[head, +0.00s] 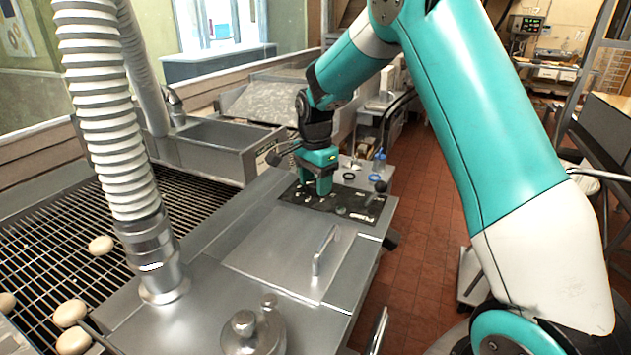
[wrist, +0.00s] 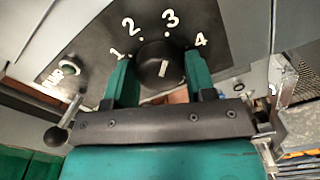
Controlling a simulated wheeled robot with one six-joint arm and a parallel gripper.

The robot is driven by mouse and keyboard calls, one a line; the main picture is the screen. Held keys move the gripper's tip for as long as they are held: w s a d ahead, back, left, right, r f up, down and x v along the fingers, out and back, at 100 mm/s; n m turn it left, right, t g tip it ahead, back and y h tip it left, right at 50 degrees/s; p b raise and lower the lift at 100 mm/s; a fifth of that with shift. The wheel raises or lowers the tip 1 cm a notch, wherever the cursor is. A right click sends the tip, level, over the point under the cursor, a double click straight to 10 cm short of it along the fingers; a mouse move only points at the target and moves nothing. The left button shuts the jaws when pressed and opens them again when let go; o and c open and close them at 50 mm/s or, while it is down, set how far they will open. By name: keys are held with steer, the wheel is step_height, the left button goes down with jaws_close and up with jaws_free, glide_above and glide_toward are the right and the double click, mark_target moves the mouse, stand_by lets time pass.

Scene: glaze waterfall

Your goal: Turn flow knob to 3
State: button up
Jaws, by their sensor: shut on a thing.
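The flow knob (wrist: 152,58) is a round black knob with a short white pointer line, on a dark panel (wrist: 92,52) marked 1 to 4 around it. In the wrist view the pointer leans slightly right of straight up, towards the 3 (wrist: 171,18). My gripper (wrist: 160,72) is shut on the knob, one green finger on each side of it. In the head view my gripper (head: 321,184) reaches down onto the control panel (head: 352,211), and the knob is hidden there by the fingers.
A metal handle (head: 325,250) stands on the machine top nearer me.

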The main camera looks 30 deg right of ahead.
mark_target(315, 182)
steer(key=shift+w+r, duration=0.1)
steer(key=o, duration=0.9)
step_height(315, 182, up, 17)
steer(key=b, duration=0.3)
steer(key=shift+r, duration=0.2)
